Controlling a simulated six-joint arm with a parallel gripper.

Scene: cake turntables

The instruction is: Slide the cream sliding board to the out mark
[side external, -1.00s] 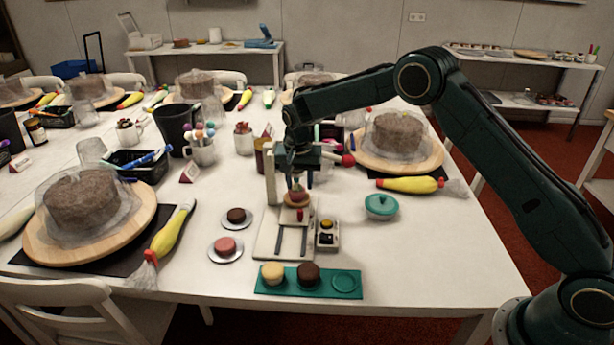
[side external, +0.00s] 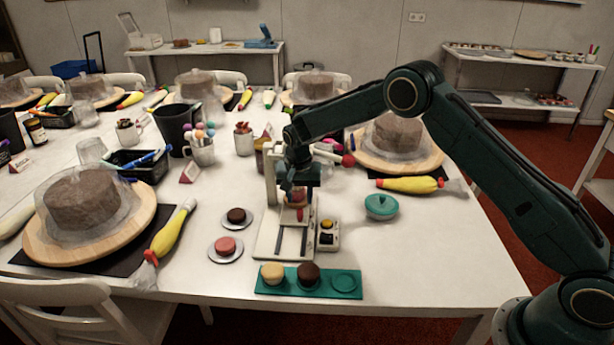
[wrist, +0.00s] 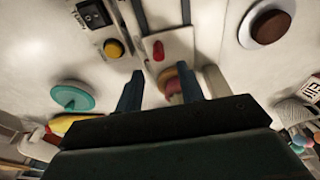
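The cream sliding board (side external: 288,216) sits at the back part of a cream frame with two dark rails. It has a red handle (side external: 300,214) on its front, also seen in the wrist view (wrist: 158,50). A pink-and-brown round treat (side external: 293,199) rests on the board, partly hidden by my gripper. My gripper (side external: 294,190) is low over the board. In the wrist view its fingers (wrist: 160,80) are apart, with the treat (wrist: 171,84) between them, nearer the right finger; a gap shows at the left finger. I cannot make out the out mark.
A control box (side external: 327,234) with a yellow button stands right of the frame. A green tray (side external: 330,293) with two treats and an empty ring lies in front. Two small plates sit left; a teal lidded dish (side external: 381,206) sits right.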

